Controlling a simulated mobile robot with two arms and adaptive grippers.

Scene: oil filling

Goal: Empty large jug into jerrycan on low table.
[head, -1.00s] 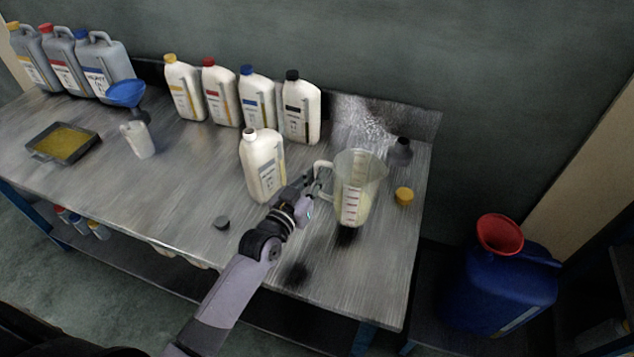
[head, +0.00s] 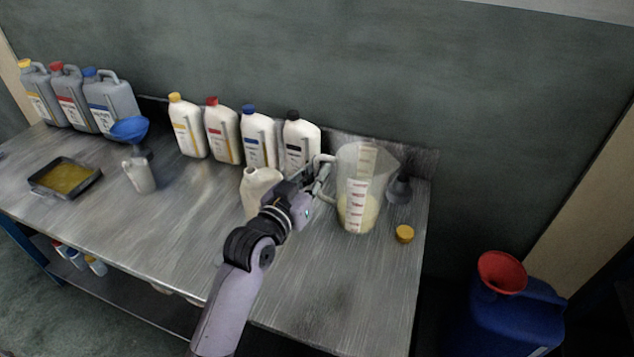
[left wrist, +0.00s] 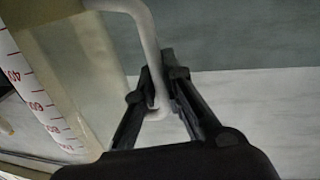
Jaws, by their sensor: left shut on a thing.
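The large jug (head: 357,190) is clear with a red scale and holds some pale yellow liquid at its bottom. My left gripper (head: 318,190) is shut on the jug's handle, to the left of the jug's body. The left wrist view shows the fingers (left wrist: 160,100) closed around the pale handle, with the scale at the left. The jug appears upright and raised above the table. The blue jerrycan (head: 515,325) stands low at the right, with a red funnel (head: 502,271) in its top. Its lower part is cut off by the picture edge. My right gripper is not in view.
An open white bottle (head: 257,190) stands close behind my left arm. Several capped white bottles (head: 224,135) line the back of the workbench (head: 190,235). A dark funnel (head: 399,188) and a yellow cap (head: 404,233) lie at the right end. A tray (head: 65,178) sits left.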

